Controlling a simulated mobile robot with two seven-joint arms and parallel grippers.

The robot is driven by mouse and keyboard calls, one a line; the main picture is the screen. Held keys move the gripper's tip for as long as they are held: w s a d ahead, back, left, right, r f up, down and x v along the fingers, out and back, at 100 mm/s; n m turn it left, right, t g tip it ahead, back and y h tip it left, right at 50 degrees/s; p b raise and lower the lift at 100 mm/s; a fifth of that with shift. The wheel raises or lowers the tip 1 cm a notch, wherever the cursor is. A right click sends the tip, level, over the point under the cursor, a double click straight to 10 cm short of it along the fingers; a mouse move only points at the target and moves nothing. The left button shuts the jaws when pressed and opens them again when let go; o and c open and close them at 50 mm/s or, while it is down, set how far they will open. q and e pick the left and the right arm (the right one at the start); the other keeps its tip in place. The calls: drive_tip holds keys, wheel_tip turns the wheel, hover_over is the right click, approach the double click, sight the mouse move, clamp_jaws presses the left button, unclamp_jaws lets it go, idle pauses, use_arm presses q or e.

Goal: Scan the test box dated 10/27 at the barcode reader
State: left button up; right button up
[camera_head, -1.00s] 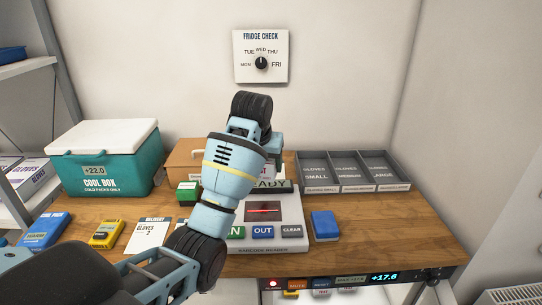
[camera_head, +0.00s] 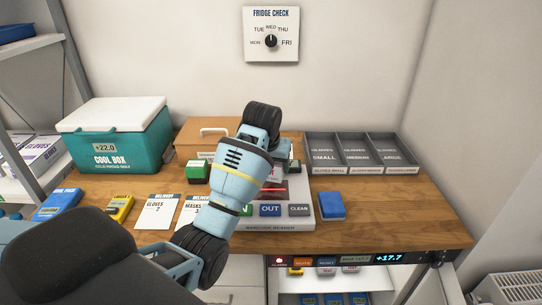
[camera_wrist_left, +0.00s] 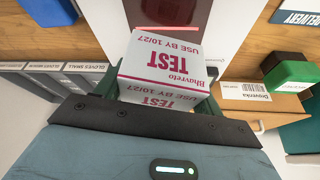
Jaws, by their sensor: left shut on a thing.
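The test box (camera_wrist_left: 165,65) is white with magenta print reading TEST, USE BY 10/27. In the left wrist view my left gripper (camera_wrist_left: 161,88) is shut on it, with dark fingers on both sides. The red scan window (camera_wrist_left: 170,14) of the barcode reader lies just beyond the box; whether they touch cannot be told. In the head view the barcode reader (camera_head: 272,227) sits mid-table, with IN, OUT and CLEAR keys. My left arm covers much of it, including its display, and hides most of the gripper and box. My right gripper is not in view.
A blue box (camera_head: 330,205) lies right of the reader. A grey glove tray (camera_head: 362,170) stands behind it. A green-topped item (camera_head: 197,170), delivery cards (camera_head: 157,212), a yellow device (camera_head: 119,208) and a teal cool box (camera_head: 120,150) are at left. The table's right front is clear.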

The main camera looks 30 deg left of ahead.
use_arm(q)
drive_tip(key=shift+f, duration=0.3)
drive_tip(key=shift+r, duration=4.5)
